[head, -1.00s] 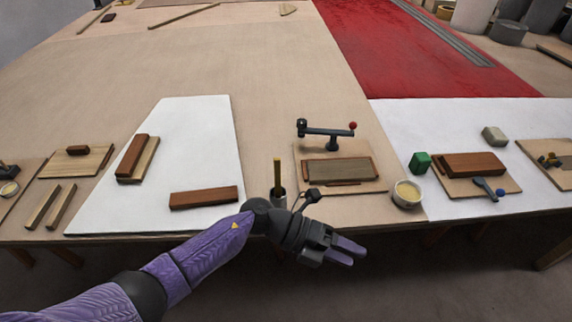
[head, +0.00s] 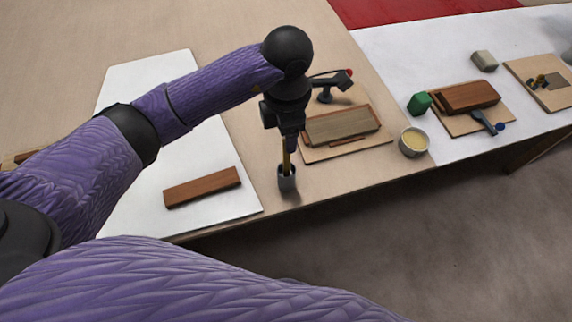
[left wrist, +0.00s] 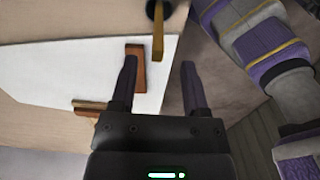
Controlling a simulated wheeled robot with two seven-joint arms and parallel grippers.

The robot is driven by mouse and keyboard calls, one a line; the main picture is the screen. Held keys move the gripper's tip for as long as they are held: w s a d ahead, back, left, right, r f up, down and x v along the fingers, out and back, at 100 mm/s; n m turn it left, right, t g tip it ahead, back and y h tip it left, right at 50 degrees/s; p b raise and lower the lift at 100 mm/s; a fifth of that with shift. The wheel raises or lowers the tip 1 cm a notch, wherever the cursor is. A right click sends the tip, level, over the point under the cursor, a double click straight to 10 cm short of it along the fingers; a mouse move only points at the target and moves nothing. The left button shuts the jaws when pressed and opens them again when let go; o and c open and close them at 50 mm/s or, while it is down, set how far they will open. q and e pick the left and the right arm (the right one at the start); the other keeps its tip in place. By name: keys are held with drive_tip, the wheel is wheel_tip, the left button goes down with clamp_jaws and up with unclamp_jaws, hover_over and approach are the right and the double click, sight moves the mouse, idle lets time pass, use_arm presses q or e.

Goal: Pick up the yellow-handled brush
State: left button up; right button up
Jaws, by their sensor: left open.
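The yellow-handled brush (head: 286,160) stands upright in a small grey cup (head: 287,181) near the table's front edge. Its handle also shows in the left wrist view (left wrist: 158,40), in line with the gap between the fingertips, with the cup (left wrist: 158,9) at the top edge. My left gripper (head: 288,143) points down right above the cup, at the upper part of the handle. The left gripper is open, with its two purple fingers apart in the left wrist view (left wrist: 159,64). I cannot tell whether a finger touches the handle. My right gripper is not in view.
A reddish wooden block (head: 202,187) lies on the white sheet left of the cup. A board with a wooden block (head: 343,125) and a dark clamp-like tool (head: 327,92) stand right of it. A bowl (head: 413,141) sits farther right, near the front edge.

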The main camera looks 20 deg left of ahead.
use_arm(q)
drive_tip(key=b, duration=0.1)
hover_over(287, 165)
drive_tip(key=f, duration=0.6)
drive_tip(key=shift+w+a, duration=0.15)
drive_tip(key=shift+w, duration=0.15)
clamp_jaws()
